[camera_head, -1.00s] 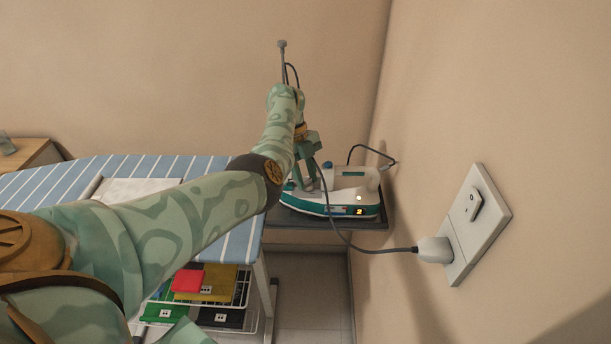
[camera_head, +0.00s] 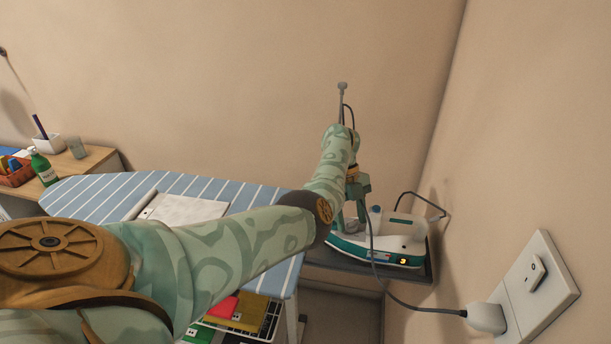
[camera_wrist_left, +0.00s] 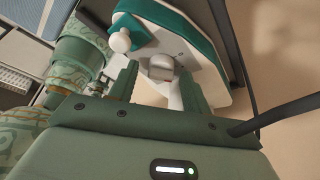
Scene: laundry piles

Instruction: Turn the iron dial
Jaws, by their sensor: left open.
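My right gripper is not in view.
The iron's cord (camera_head: 400,300) runs to a plug (camera_head: 486,318) in the wall socket (camera_head: 535,290) at right. The striped ironing board (camera_head: 95,194) carries a pale folded cloth (camera_head: 185,209). A wooden table with a green bottle (camera_head: 43,167) stands at left. The wall is close beside the iron.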

